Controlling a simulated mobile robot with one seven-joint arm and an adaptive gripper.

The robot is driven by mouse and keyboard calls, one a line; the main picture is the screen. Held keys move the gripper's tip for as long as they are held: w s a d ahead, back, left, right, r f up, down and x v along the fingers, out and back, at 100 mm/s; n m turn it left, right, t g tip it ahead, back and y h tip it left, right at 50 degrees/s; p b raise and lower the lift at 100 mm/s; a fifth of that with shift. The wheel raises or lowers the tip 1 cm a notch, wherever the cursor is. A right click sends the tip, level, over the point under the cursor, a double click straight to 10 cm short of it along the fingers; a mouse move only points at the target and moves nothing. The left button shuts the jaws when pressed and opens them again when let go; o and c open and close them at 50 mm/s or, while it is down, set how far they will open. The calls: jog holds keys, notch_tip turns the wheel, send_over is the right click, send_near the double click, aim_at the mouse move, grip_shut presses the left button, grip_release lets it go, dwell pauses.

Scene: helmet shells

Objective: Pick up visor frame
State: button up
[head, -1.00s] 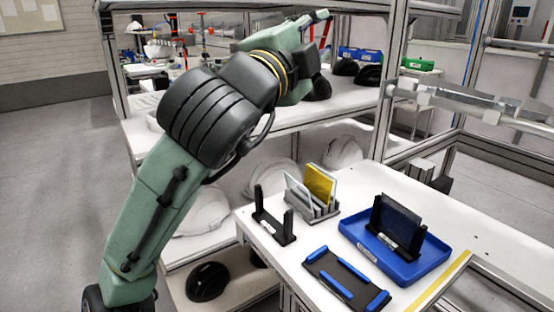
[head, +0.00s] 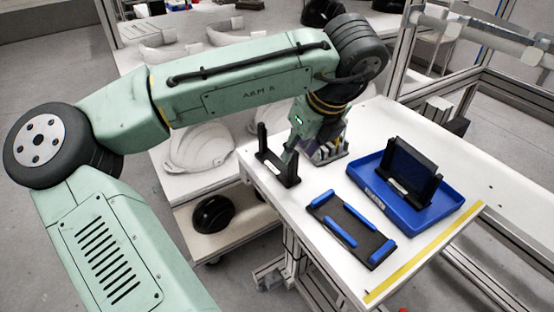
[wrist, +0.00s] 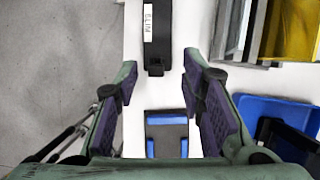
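The black U-shaped visor frame (head: 277,172) stands upright on the white table near its left edge, with two posts and a small light label. In the wrist view the frame (wrist: 157,40) lies at top centre, its label reading "SLIM". My gripper (head: 291,156) is just above or beside the frame in the head view. The wrist view shows my gripper (wrist: 161,78) with fingers wide apart and nothing between them, the frame's near end by the fingertips. I cannot tell the exact height gap. A similar black frame (head: 407,182) holding a dark visor stands in the blue tray (head: 445,203).
A grey rack of visor panes (wrist: 228,35) stands close right of the frame, with a yellow pane (wrist: 291,30). A black fixture with blue pads (head: 345,225) lies in front. White helmet shells (head: 198,147) sit on the shelf behind.

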aim_at(291, 161)
jog(key=p+x, duration=0.1)
jog(key=x, duration=0.3)
jog(key=shift+s+a+f, duration=0.1)
jog(key=shift+a, duration=0.1)
jog(key=shift+w+a+f, duration=0.1)
jog(key=shift+w+f, duration=0.1)
jog(key=shift+f, duration=0.35)
jog(key=shift+c, duration=0.5)
grip_shut()
